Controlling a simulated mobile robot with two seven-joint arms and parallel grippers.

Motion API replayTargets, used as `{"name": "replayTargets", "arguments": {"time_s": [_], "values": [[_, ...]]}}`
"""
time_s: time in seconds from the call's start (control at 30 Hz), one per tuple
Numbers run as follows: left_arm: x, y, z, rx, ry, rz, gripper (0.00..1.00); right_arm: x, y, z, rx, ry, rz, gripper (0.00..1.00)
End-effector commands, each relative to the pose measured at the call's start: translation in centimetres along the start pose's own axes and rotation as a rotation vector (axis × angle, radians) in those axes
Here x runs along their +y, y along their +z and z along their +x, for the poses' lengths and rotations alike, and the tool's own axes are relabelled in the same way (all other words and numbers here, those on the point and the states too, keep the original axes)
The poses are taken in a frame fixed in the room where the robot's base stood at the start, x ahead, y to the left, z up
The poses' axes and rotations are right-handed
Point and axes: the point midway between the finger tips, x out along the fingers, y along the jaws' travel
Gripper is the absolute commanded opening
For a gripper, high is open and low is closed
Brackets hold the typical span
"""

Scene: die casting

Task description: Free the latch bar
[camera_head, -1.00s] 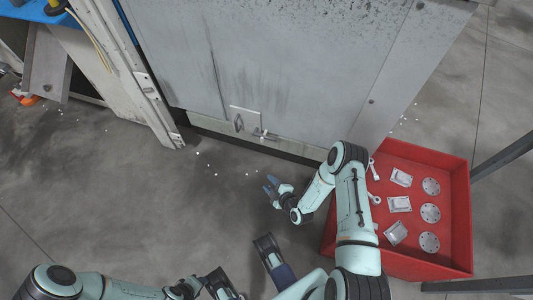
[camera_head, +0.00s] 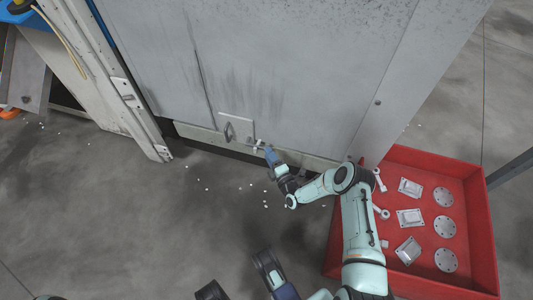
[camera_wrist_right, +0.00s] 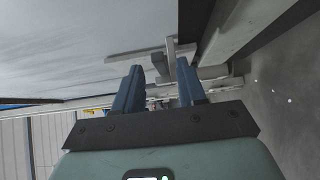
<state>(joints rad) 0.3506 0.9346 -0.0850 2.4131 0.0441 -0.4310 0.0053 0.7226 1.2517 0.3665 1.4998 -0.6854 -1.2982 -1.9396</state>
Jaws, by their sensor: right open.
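The latch bar (camera_head: 258,145) is a small pale metal piece at the lower edge of the large grey door panel (camera_head: 260,60), just right of a square plate with a handle (camera_head: 236,128). In the right wrist view, a short upright bar with a crosspiece (camera_wrist_right: 171,58) shows just beyond the fingertips. My right gripper (camera_head: 270,157) is close to the latch bar in the head view. Its blue fingers stand apart in the wrist view (camera_wrist_right: 160,82), with nothing clearly between them. Whether a finger touches the bar cannot be told.
A red crate (camera_head: 488,225) holding several metal castings and discs stands on the floor at the right, beside my right arm. A pale frame post (camera_head: 130,95) stands left of the door. The grey floor (camera_head: 110,215) at the left is open, with small white bits scattered on it.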

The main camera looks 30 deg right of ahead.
Motion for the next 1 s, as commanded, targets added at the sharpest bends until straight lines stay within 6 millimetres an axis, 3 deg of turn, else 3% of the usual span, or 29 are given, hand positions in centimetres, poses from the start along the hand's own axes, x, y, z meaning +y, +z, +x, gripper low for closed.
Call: {"name": "replayTargets", "arguments": {"time_s": [0.2,0.53,0.57,0.67,1.0], "values": [[-1.0,1.3,0.8,-0.05,-0.021,-0.015,0.43,0.0,-0.1,2.3,0.0,0.001,0.001,0.4],[-1.2,1.5,0.9,-0.058,-0.024,-0.017,0.43,0.0,-0.1,2.6,0.0,-0.001,0.001,0.4],[-1.2,1.5,0.9,-0.058,-0.024,-0.017,0.43,0.0,0.0,2.6,0.0,-0.001,0.001,0.34],[-1.2,1.5,0.9,-0.057,-0.024,-0.016,0.43,0.0,0.0,2.6,0.0,-0.001,0.001,0.01],[-0.8,1.1,0.6,-0.041,-0.016,-0.011,0.43,0.1,0.2,2.3,0.001,-0.01,-0.008,0.0]]}}
